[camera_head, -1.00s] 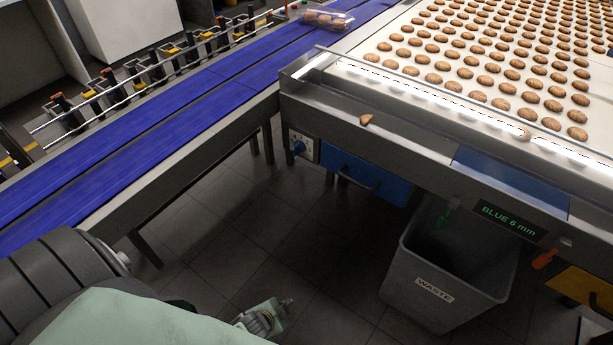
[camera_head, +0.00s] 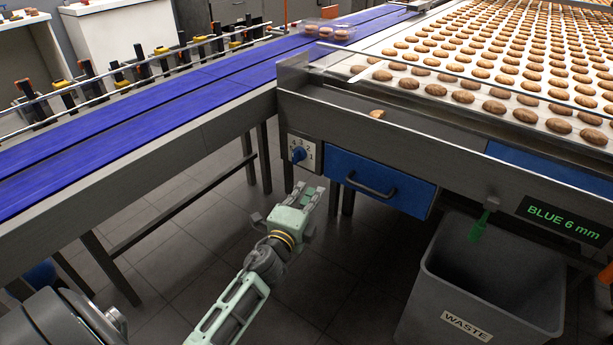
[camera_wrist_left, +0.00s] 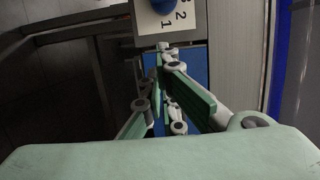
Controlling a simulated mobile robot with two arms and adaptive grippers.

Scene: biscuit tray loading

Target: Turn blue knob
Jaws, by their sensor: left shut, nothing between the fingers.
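The blue knob (camera_head: 298,155) sits on a white numbered plate (camera_head: 312,158) on the front of the biscuit machine, left of a blue drawer. In the left wrist view the knob (camera_wrist_left: 163,6) is at the top edge, partly cut off, with digits beside it. My left gripper (camera_head: 312,197) is shut and empty, a little below the knob and apart from it, pointing up toward the plate. Its fingers also show in the left wrist view (camera_wrist_left: 166,62), just below the plate. My right gripper is not in view.
A blue drawer (camera_head: 381,183) with a dark handle is right of the plate. A grey waste bin (camera_head: 540,287) stands at the lower right. A green tool (camera_head: 480,228) hangs by a sign reading BLUE 6 mm (camera_head: 562,222). The blue conveyor (camera_head: 150,118) runs at left.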

